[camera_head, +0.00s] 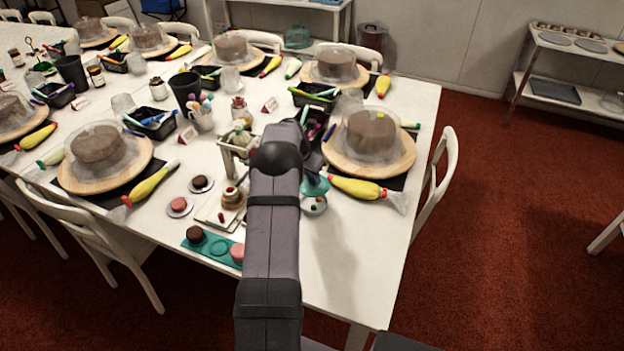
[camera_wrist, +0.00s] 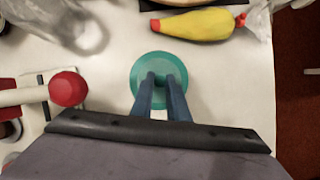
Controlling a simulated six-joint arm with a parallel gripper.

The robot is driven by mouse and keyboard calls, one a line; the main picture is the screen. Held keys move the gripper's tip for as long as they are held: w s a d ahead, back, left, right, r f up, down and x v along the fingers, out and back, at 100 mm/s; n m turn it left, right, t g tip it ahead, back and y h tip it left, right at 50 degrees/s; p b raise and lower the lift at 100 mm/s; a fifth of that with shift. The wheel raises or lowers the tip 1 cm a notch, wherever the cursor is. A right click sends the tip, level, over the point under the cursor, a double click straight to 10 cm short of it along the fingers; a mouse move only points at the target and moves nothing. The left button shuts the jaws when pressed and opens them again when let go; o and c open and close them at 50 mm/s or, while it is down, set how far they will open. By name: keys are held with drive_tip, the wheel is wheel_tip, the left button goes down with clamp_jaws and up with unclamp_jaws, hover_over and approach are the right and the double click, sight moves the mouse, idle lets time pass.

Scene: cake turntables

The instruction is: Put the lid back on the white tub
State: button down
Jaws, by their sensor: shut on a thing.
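The lid is a round teal disc with a small knob in the wrist view (camera_wrist: 143,70). My gripper (camera_wrist: 161,80) is shut on its knob, with a blue finger on either side. In the head view the lid (camera_head: 317,186) shows just right of my arm. The small white tub (camera_head: 314,206) stands on the table directly below the lid in that view, with colored spots showing on it. The tub is hidden in the wrist view. I cannot tell whether the lid touches it. My arm hides my fingertips in the head view.
A yellow piping bag (camera_head: 358,188) lies right of the tub, before a covered cake on a turntable (camera_head: 340,158). The table's front right is clear.

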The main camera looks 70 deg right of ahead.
sight(312, 186)
drive_tip(key=shift+f, duration=0.15)
wheel_tip(312, 186, down, 4)
drive_tip(key=b, duration=0.3)
drive_tip(key=shift+b, duration=0.4)
drive_tip(key=shift+f+b, duration=0.4)
drive_tip(key=shift+f, duration=0.65)
drive_tip(key=shift+f+p, duration=0.15)
drive_tip(key=shift+p, duration=0.35)
idle(2.1)
drive_tip(key=c, duration=1.2)
unclamp_jaws()
drive_tip(key=shift+o, duration=0.2)
drive_tip(key=shift+r+p, duration=2.75)
drive_tip(key=shift+r, duration=0.75)
